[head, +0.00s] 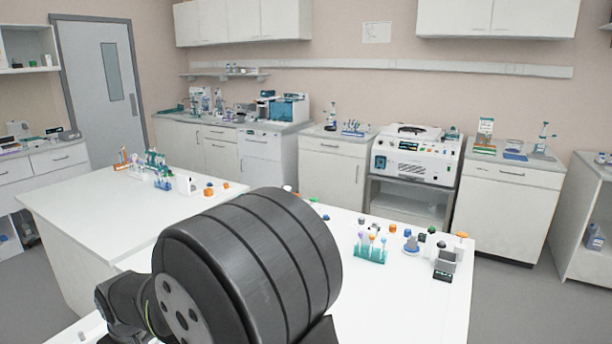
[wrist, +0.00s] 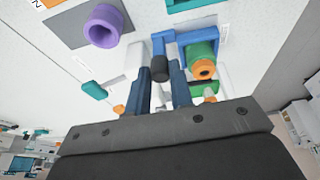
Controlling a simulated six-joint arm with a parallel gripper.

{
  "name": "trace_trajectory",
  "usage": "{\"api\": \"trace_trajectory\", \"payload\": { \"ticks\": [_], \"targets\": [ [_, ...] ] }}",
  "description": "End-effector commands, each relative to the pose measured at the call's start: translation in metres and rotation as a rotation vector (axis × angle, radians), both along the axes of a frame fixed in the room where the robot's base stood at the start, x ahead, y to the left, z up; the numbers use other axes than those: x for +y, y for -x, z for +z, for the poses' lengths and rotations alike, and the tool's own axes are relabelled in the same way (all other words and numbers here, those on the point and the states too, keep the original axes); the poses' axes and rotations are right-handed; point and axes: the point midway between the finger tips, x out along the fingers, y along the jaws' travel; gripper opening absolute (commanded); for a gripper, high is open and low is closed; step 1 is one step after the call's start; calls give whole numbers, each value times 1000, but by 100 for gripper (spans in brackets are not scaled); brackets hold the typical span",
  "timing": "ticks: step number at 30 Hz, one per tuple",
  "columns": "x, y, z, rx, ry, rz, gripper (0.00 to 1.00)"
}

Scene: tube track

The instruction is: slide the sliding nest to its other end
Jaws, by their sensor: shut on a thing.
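In the wrist view, my gripper (wrist: 160,80) has its two blue fingers on either side of a short black knob (wrist: 160,67) and is shut on it. The knob is next to a blue bracket-like part (wrist: 187,37), which seems to be the sliding nest. A green tube piece with an orange end (wrist: 203,62) sits at the right side of this blue part. The track under it is mostly hidden by the fingers and the gripper body. In the head view, my dark arm hides the gripper and the nest.
A purple ring (wrist: 104,26) stands on a grey plate at upper left in the wrist view. A teal piece (wrist: 95,90) lies nearby. In the head view, a teal tube rack (head: 370,254) and a dark small stand (head: 444,265) are on the white table right of my arm.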

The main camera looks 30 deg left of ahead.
Motion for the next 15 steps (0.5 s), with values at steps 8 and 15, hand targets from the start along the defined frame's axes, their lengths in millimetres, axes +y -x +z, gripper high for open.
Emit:
{"api": "trace_trajectory", "payload": {
  "ticks": [8,15],
  "targets": [
    [-5,1,1,1,-2,1,30],
    [-5,0,4,0,-2,0,30]
  ]
}}
